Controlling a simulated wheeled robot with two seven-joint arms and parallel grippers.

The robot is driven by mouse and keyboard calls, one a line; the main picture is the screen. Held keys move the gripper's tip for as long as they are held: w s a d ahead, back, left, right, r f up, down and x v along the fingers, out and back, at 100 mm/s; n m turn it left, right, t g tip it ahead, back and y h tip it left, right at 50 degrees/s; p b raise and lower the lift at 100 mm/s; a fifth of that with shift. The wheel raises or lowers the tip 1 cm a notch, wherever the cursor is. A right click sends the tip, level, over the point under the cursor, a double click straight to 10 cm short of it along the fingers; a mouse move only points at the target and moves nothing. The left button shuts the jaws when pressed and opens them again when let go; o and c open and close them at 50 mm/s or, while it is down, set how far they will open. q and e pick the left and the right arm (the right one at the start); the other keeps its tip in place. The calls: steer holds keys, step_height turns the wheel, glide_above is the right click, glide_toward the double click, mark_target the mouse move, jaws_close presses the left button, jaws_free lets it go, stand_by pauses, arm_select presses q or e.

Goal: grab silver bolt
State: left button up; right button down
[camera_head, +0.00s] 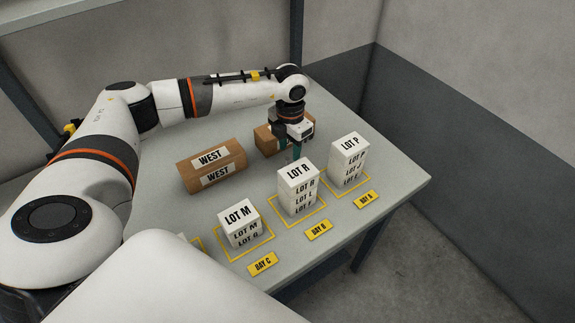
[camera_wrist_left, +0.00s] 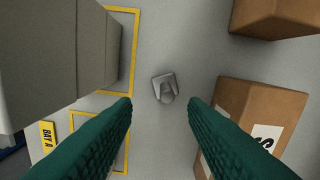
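The silver bolt (camera_wrist_left: 164,88) is a small grey metal piece on the grey table top in the left wrist view. It appears between and just beyond my left gripper's fingertips, and a gap shows on both sides of it. My left gripper (camera_wrist_left: 160,104) has two green fingers spread wide, with nothing between them. In the head view the left gripper (camera_head: 298,152) points down over the table behind the LOT R stack. I cannot make out the bolt there. My right gripper is not in view.
White box stacks LOT M (camera_head: 240,222), LOT R (camera_head: 298,186) and LOT P (camera_head: 349,158) stand in yellow-outlined bays along the front. A brown WEST box (camera_head: 211,165) and another brown box (camera_head: 267,140) stand behind. In the wrist view, boxes flank the bolt's clear patch.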

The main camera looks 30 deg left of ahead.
mark_target(288, 158)
arm_select(q)
steer(key=f, duration=0.1)
steer(key=f+p, duration=0.1)
steer(key=f, duration=0.1)
steer(key=f+p, duration=0.1)
steer(key=f, duration=0.1)
steer(key=shift+w+a, duration=0.1)
steer(key=shift+a, duration=0.3)
steer(key=shift+f, duration=0.55)
jaws_close()
